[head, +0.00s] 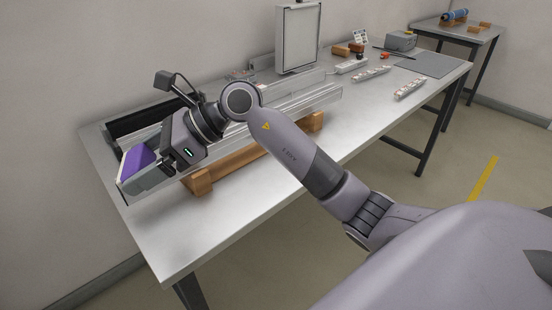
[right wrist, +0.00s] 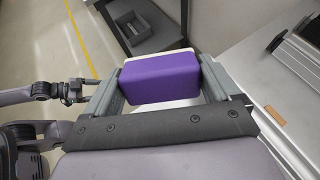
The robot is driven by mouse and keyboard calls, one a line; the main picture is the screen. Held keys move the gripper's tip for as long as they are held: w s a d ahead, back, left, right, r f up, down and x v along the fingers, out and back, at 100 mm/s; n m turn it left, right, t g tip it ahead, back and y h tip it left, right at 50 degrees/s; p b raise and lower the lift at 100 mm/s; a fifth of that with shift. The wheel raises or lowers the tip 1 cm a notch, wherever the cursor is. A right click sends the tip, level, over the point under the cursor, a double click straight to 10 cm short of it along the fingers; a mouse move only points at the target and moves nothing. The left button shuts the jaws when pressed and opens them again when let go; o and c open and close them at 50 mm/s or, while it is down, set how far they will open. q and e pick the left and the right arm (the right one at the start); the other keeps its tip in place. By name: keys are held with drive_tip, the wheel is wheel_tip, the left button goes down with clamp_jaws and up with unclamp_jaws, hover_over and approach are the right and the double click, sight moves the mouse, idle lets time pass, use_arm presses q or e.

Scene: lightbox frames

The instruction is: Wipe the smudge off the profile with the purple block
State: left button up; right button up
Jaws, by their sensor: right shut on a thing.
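My right gripper (head: 142,170) is shut on the purple block (head: 133,162) at the left end of the bench. In the right wrist view the purple block (right wrist: 158,78) sits between both fingers, with a pale layer along its far edge. The profile (head: 300,103) is a long silvery rail lying on wooden supports; my right arm and gripper hide part of it. I cannot tell whether the block touches the profile. I cannot make out the smudge. What looks like my left gripper (right wrist: 72,92) shows small at the left of the right wrist view; its jaws are unclear.
The wooden support (head: 245,160) holds the profile above the metal bench (head: 200,235). An upright framed panel (head: 297,38) stands behind. Power strips (head: 371,74), a grey mat (head: 426,64) and a grey box (head: 401,41) lie toward the far right. The bench's front strip is clear.

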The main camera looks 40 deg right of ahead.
drive_tip(key=w+d+f+m+t+h, duration=0.1)
drive_tip(key=d+f+m+t+h, duration=0.1)
drive_tip(key=d+m+t, duration=0.3)
drive_tip(key=w+d+f+m+t+h, duration=0.1)
drive_tip(key=d+f+m+t, duration=0.25)
drive_tip(key=d, duration=0.35)
drive_tip(key=m+t+h+p, duration=0.1)
drive_tip(key=m+t+h, duration=0.35)
drive_tip(key=h, duration=0.25)
approach(245, 139)
drive_tip(key=shift+s+a+n, duration=0.2)
drive_tip(key=shift+s+n, duration=0.1)
drive_tip(key=shift+s, duration=0.55)
drive_tip(key=shift+d, duration=0.15)
drive_tip(key=shift+w+a+b, duration=0.1)
drive_tip(key=shift+w+b, duration=0.05)
drive_tip(key=shift+w, duration=1.25)
drive_tip(key=shift+w+a+b, duration=0.15)
drive_tip(key=shift+w, duration=1.4)
drive_tip(key=shift+w+a, duration=0.1)
drive_tip(key=shift+w, duration=0.9)
